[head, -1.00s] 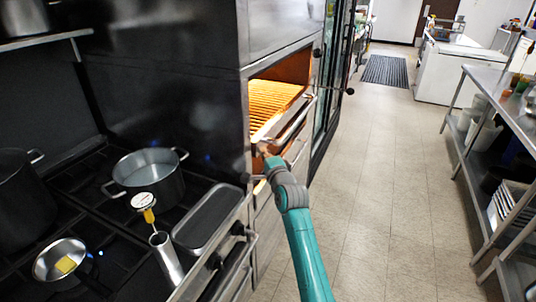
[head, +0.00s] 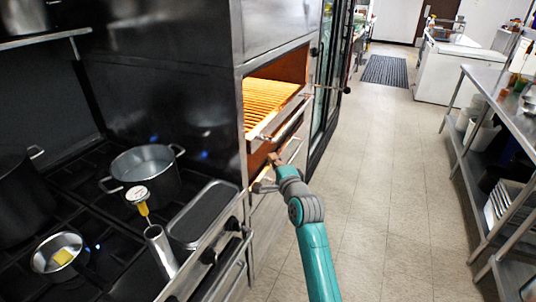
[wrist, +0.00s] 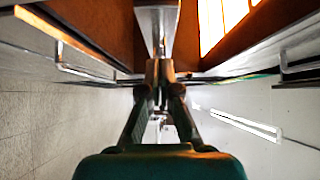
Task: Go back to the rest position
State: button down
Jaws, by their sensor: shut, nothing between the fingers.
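My gripper (head: 274,158) is at the end of the teal arm, in front of the lit oven (head: 270,95) in the head view. In the wrist view my gripper (wrist: 159,68) is shut, its fingertips together with nothing between them. The fingertips are close to the oven's front, just below the steel bar handle (head: 287,122). Whether they touch it I cannot tell. The oven's opening glows orange over a slatted rack.
To the left is a black stove with a steel pot (head: 144,170), a small pan (head: 60,256) with a yellow piece in it, and a lidded tray (head: 202,212). A steel shelf table (head: 500,80) stands at right. The tiled floor (head: 385,180) between is clear.

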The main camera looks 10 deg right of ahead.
jog(key=s+d+f+n+h, duration=0.1)
jog(key=s+d+f+n, duration=0.1)
jog(key=s+f, duration=0.75)
jog(key=s+d+f+n+g+h, duration=0.15)
jog(key=s+f, duration=0.25)
jog(key=s, duration=1.1)
jog(key=s+d+f+n, duration=0.1)
jog(key=s+f+n, duration=0.2)
jog(key=s+f, duration=0.65)
jog(key=s+r+n, duration=0.3)
jog(key=s, duration=0.7)
jog(key=s+d+r+n+g, duration=0.1)
jog(key=s+r+n, duration=0.2)
jog(key=s, duration=0.8)
jog(key=s+r+n, duration=0.2)
jog(key=s+n, duration=0.1)
jog(key=s, duration=0.8)
jog(key=shift+s+d+r+h, duration=0.15)
jog(key=shift+d+r+h, duration=0.15)
jog(key=shift+r+h, duration=0.15)
